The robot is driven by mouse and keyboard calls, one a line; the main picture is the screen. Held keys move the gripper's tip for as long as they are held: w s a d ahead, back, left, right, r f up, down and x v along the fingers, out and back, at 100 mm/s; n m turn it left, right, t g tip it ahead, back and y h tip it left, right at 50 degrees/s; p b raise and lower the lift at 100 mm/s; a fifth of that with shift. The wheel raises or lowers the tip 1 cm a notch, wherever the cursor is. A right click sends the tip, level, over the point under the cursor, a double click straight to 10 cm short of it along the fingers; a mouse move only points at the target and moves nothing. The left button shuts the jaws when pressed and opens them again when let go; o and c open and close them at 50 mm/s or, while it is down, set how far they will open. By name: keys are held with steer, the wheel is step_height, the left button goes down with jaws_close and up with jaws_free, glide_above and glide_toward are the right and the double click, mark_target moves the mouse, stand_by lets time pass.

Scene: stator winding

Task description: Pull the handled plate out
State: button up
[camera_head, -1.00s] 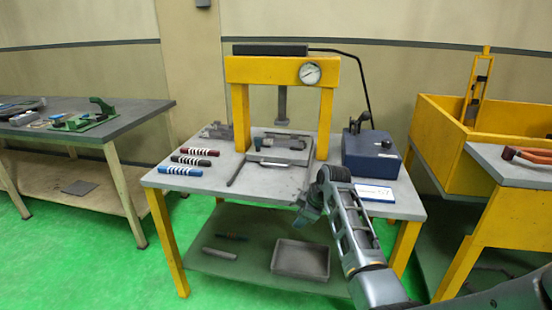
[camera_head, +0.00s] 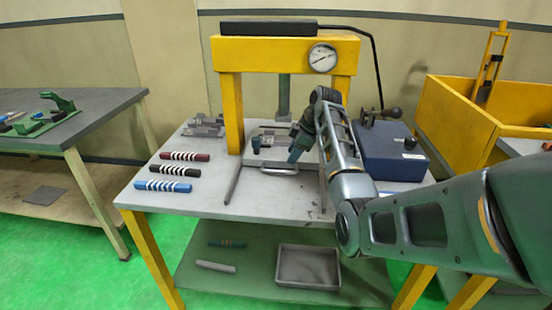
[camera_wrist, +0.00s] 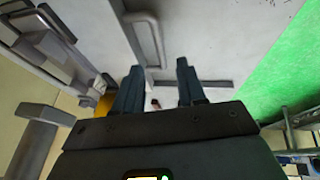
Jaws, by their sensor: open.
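The handled plate (camera_head: 252,161) is a grey slab lying on the table under the yellow press, with dark metal parts on top. Its pale U-shaped handle (camera_head: 280,172) faces the table's front. My gripper (camera_head: 294,158) is above the plate's front edge, just over the handle in the head view. In the wrist view, my gripper's two dark fingers (camera_wrist: 157,80) are apart with nothing held between them. The handle (camera_wrist: 149,38) lies above them in that picture, beside the plate (camera_wrist: 88,22), and is not between the fingers.
The yellow press frame (camera_head: 230,112) has a gauge (camera_head: 322,58) and a vertical ram (camera_head: 284,95) above the plate. A blue box (camera_head: 392,158) stands to the right. Striped rods (camera_head: 170,186) lie left. Dark bars (camera_head: 232,184) flank the clear table front (camera_head: 275,200).

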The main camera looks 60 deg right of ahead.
mark_target(284, 172)
steer(key=x, duration=0.7)
steer(key=shift+w+d+f, duration=0.1)
steer(key=shift+w+f, duration=0.15)
steer(key=shift+f, duration=0.1)
steer(key=shift+c, duration=0.3)
jaws_close()
